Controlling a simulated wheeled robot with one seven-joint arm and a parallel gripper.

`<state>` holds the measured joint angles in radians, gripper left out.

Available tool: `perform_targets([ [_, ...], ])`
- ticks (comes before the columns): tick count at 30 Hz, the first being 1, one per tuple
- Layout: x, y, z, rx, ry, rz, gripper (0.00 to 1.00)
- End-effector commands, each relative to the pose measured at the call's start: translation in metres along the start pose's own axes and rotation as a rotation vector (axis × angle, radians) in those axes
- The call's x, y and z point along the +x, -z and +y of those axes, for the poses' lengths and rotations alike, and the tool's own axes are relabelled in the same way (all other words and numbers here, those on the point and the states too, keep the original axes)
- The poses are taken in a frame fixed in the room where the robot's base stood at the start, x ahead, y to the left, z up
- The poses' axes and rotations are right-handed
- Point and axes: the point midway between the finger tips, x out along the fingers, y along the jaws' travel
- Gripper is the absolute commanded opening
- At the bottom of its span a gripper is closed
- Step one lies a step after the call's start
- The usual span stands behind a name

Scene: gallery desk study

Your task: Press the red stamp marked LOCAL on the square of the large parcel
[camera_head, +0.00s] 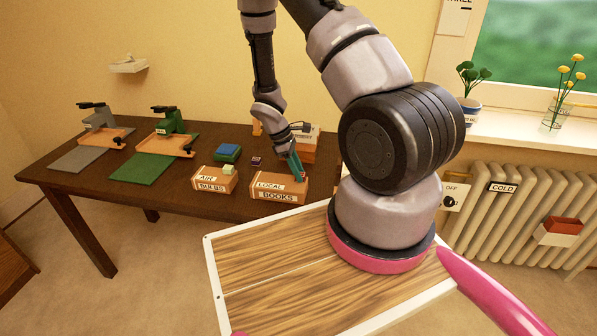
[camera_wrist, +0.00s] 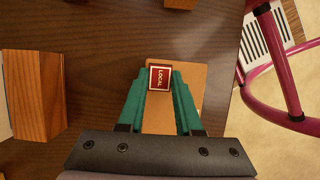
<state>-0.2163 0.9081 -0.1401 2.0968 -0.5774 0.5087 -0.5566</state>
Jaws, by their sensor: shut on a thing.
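My gripper (camera_wrist: 159,85) is shut on the red stamp (camera_wrist: 159,77), whose top reads LOCAL in the wrist view. In the head view my gripper (camera_head: 298,168) points down over the right part of the large parcel (camera_head: 268,193), a brown box labelled LOCAL and BOOKS on the desk. The parcel's tan top (camera_wrist: 190,85) shows around the stamp in the wrist view. The stamp's underside and the square are hidden. I cannot tell whether the stamp touches the parcel.
A smaller parcel (camera_head: 211,184) labelled AIR and BULBS stands to the left, with a pale green block (camera_head: 229,170) on it. A blue and green pad (camera_head: 228,152) lies behind. A wooden box (camera_head: 308,154) stands behind my gripper. Two presses (camera_head: 100,117) (camera_head: 172,121) are farther left.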

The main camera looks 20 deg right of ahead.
Motion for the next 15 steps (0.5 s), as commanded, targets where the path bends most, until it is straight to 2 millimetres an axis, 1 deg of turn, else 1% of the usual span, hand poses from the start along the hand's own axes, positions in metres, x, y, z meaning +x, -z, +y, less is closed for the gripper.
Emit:
perform_targets([
  [11,0.0013,0.0006,-0.0011,-0.003,0.002,0.0,0.0],
  [12,0.0013,0.0006,-0.0011,-0.003,0.002,0.0,0.49],
  [13,0.0013,0.0006,-0.001,-0.003,0.002,0.0,0.6],
  [14,0.0012,0.0005,-0.001,-0.002,0.001,0.0,0.68],
  [15,0.0011,0.0005,-0.0009,-0.002,0.001,0.0,0.68],
])
